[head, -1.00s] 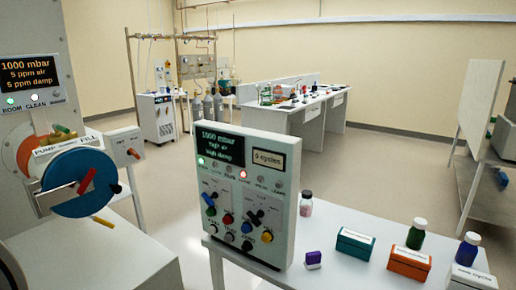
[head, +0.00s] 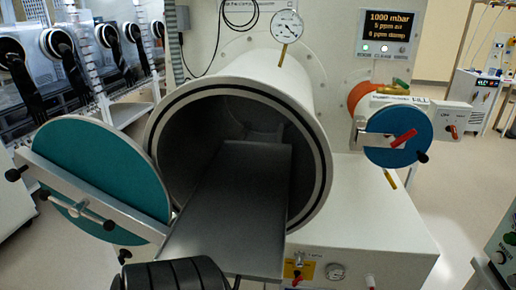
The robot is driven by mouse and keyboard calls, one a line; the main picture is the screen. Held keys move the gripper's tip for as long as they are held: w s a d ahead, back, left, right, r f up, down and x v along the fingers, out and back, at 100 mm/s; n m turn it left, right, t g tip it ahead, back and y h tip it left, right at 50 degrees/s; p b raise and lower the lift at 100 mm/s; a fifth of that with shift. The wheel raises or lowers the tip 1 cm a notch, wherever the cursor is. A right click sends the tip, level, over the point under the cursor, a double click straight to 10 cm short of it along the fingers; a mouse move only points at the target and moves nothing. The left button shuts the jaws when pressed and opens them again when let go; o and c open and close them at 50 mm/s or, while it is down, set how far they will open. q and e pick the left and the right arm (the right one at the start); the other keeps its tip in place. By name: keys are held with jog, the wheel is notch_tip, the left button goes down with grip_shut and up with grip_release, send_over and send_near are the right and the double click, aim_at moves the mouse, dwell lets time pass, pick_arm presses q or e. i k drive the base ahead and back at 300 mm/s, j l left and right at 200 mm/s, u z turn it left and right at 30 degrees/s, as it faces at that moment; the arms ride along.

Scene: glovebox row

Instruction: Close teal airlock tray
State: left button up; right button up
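The airlock is a large pale cylinder with a black-ringed mouth (head: 322,165). Its round teal door (head: 100,165) stands swung open to the left, with a metal bar and black knobs across it. The grey metal tray (head: 235,205) is slid out through the mouth toward me, its rear part still inside the chamber. The tray's front left is hidden by a dark ribbed shape (head: 175,275) at the bottom edge; I cannot tell if it is part of my arm. No gripper fingers are identifiable in the head view.
A smaller blue-lidded airlock (head: 385,145) with a red handle is at the right, below a display (head: 388,27). A gauge (head: 287,27) sits above the big cylinder. Glove ports (head: 55,45) line the left. A valve (head: 298,275) is below the mouth.

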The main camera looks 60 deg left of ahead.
aim_at(235, 215)
jog(key=j+u, duration=0.15)
jog(key=u, duration=2.2)
